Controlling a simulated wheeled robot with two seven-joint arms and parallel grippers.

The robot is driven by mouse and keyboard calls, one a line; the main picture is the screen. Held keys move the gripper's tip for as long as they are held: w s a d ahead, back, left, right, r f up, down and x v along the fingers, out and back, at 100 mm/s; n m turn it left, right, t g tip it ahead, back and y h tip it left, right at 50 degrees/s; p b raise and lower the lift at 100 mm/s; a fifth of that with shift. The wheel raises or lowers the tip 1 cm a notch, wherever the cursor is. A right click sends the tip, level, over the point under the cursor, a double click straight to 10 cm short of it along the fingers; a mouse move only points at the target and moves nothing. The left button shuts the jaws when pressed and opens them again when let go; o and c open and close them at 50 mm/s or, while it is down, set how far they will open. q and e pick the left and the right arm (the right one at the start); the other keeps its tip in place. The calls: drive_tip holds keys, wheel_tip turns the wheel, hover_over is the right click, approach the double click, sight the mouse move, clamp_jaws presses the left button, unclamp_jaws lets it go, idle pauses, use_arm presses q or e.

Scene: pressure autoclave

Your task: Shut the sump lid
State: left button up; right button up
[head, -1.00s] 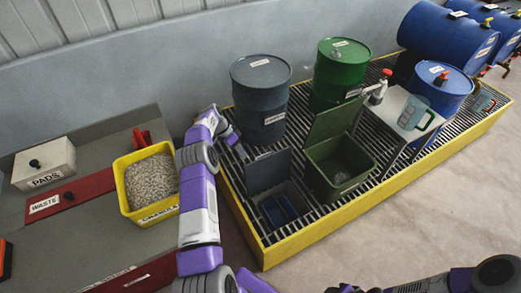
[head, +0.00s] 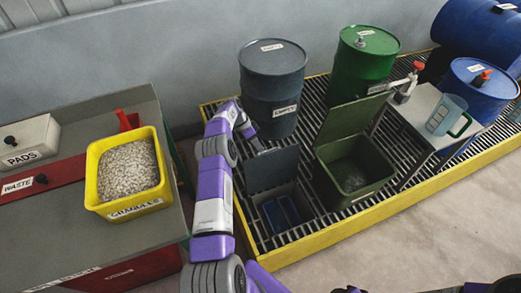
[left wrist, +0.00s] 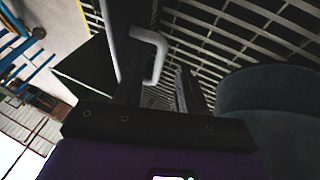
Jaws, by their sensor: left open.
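The sump lid (head: 273,168) is a dark grey panel standing raised at the back of the sump opening, whose blue inside (head: 282,212) shows in the grating. My left gripper (head: 258,146) is behind the lid's top edge, between it and the grey drum. In the left wrist view, its open fingers (left wrist: 160,85) point at a grey bent handle (left wrist: 152,42), which shows between and beyond the fingertips. I cannot tell whether they touch it.
A grey drum (head: 272,80) stands close behind my left gripper. An open green bin (head: 352,175) is right of the sump. A yellow granules tub (head: 128,172) is left of my arm. A yellow edge (head: 340,232) bounds the grating; floor in front is clear.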

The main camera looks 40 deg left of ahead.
use_arm(q)
drive_tip(key=shift+x, duration=1.65)
drive_tip(key=shift+c, duration=0.4)
clamp_jaws()
